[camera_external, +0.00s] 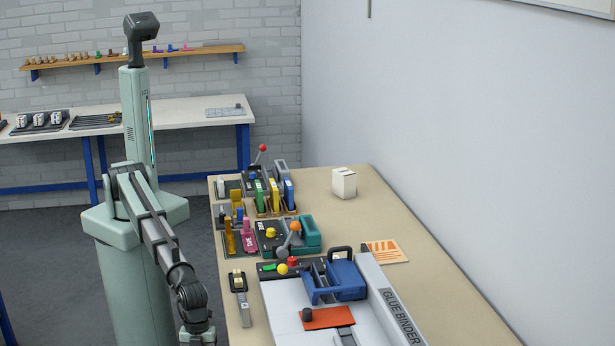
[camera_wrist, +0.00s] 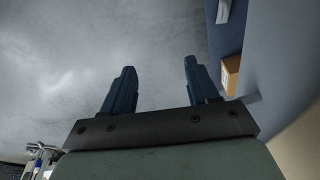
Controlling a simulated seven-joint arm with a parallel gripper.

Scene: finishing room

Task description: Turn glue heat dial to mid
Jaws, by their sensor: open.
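The glue binder (camera_external: 403,316), a grey-white machine lettered "GLUE BINDER", stands at the near end of the long table. Its black panel (camera_external: 264,270) carries a green switch, a yellow knob (camera_external: 282,269) and a red knob (camera_external: 292,261). A dark round knob (camera_external: 307,314) sits by its orange plate (camera_external: 332,319). I cannot tell which knob is the glue heat dial, or its setting. My arm hangs left of the table, its wrist low at the bottom edge. In the wrist view my gripper (camera_wrist: 158,68) is open and empty, with grey floor beyond the fingers.
A blue clamp-like unit (camera_external: 346,279) stands on the binder. A teal machine (camera_external: 308,234) with an orange-tipped lever stands behind it. A stapler-like tool (camera_external: 240,297) lies near the left table edge. A white box (camera_external: 344,183) stands farther back. The table's right side is mostly clear.

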